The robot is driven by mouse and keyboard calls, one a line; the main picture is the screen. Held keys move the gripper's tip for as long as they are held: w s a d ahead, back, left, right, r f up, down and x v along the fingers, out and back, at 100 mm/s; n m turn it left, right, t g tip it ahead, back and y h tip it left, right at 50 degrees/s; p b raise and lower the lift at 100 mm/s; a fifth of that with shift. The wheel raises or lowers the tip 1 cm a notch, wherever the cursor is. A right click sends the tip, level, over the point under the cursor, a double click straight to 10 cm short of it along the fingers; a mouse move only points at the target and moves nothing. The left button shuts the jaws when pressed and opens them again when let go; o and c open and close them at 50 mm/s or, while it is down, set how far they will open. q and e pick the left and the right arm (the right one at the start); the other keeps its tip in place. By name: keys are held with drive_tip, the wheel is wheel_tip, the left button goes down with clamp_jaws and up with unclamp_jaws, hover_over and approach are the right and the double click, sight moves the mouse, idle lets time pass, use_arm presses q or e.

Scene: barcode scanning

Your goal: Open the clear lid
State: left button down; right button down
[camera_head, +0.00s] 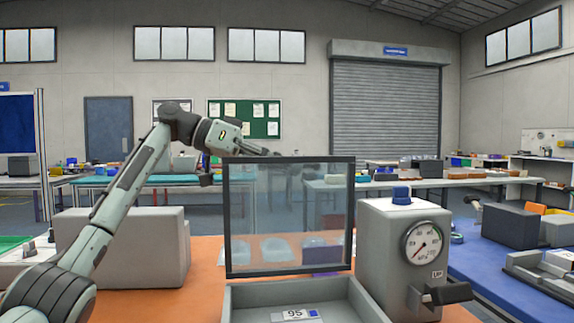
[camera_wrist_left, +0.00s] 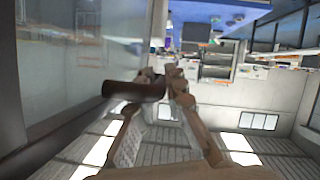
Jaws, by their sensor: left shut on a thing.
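The clear lid (camera_head: 290,212) is a see-through panel in a dark frame. It stands up, near vertical, above the grey open-topped box (camera_head: 372,300) in the head view. My left gripper (camera_head: 262,151) is at the lid's top edge, with its fingers partly hidden behind the frame. In the left wrist view my left gripper (camera_wrist_left: 160,78) is shut on a dark edge piece of the lid (camera_wrist_left: 135,89). The lid's pane fills the left side of that view. My right gripper is not in view.
A grey box with a pressure gauge (camera_head: 423,243), a blue knob and a black side handle stands right of the lid. A large grey block (camera_head: 125,245) stands to the left. A label reading 95 (camera_head: 295,314) lies in the box. The orange tabletop (camera_head: 207,265) is bare between block and lid.

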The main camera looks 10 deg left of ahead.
use_arm(q)
drive_tip(key=shift+w+a+f+n+g, duration=0.15)
drive_tip(key=shift+w+a+n, duration=0.1)
drive_tip(key=shift+w, duration=0.3)
drive_tip(key=shift+w+a+f+n+g, duration=0.1)
drive_tip(key=shift+w+f+n+g, duration=0.1)
drive_tip(key=shift+w, duration=0.35)
drive_tip(key=shift+w+a+f+n+g, duration=0.15)
drive_tip(key=shift+w+a+n, duration=0.1)
drive_tip(key=shift+w, duration=0.3)
drive_tip(key=c, duration=1.8)
unclamp_jaws()
drive_tip(key=shift+w+f, duration=0.1)
drive_tip(key=shift+w, duration=0.05)
drive_tip(key=shift+c, duration=0.2)
drive_tip(key=v, duration=1.2)
drive_tip(key=shift+f, duration=0.15)
